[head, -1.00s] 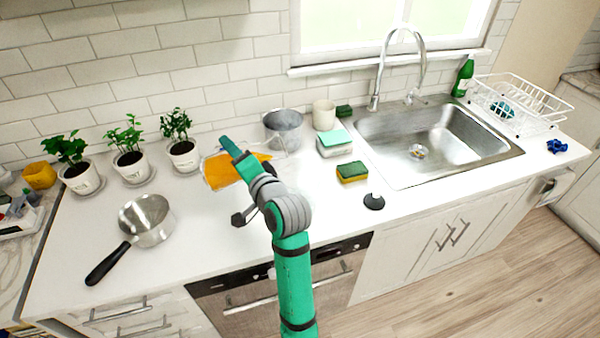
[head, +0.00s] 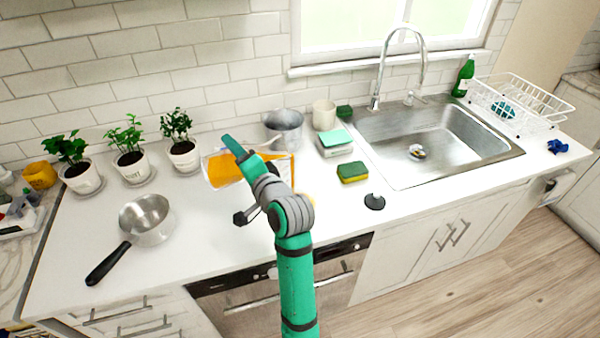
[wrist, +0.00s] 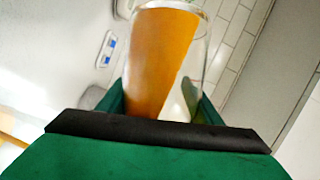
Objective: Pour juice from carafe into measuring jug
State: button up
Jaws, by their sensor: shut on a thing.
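My gripper (head: 243,158) is shut on the glass carafe (head: 222,170), which holds orange juice. The carafe is strongly tilted, close to lying on its side, above the counter. In the wrist view the carafe (wrist: 160,55) stands between the green fingers, with juice along its left side and clear glass on its right. I cannot clearly make out the measuring jug, nor tell whether juice is flowing.
A grey metal pot (head: 284,128) and a cream cup (head: 324,115) stand behind. Sponges (head: 352,172) and a black disc (head: 374,202) lie right, before the sink (head: 440,145). Potted plants (head: 131,165) and a saucepan (head: 147,220) stand left.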

jog(key=shift+d+r, duration=0.1)
jog(key=shift+r, duration=0.05)
dwell(0.6)
jog(key=shift+w+d+r+m, duration=0.1)
jog(key=shift+d+m, duration=0.3)
jog(key=shift+m, duration=0.1)
dwell(3.2)
